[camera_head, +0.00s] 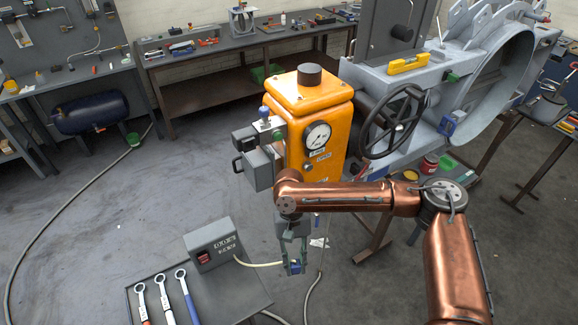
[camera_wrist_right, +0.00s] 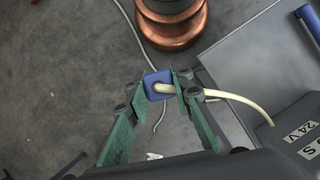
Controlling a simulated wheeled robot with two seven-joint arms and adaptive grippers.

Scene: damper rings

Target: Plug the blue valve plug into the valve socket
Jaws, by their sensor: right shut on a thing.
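The blue valve plug (camera_wrist_right: 152,78) is held between the two green fingers of my right gripper (camera_wrist_right: 158,92) in the wrist view. A cream cable runs from the plug to the right. In the head view my right gripper (camera_head: 294,264) points down, shut on the plug (camera_head: 296,267), in front of and below the orange actuator (camera_head: 308,100). A grey block (camera_head: 260,170) is mounted on the actuator's left side, with a small blue-topped fitting (camera_head: 264,113) above it. I cannot tell which part is the valve socket. My left gripper is not in view.
The cable leads to a grey supply box (camera_head: 213,250) with a red switch. It stands on a dark cart (camera_head: 240,297) with several wrenches. A black handwheel (camera_head: 393,121) and a large grey damper ring (camera_head: 490,85) are at right. The floor left of the actuator is mostly open.

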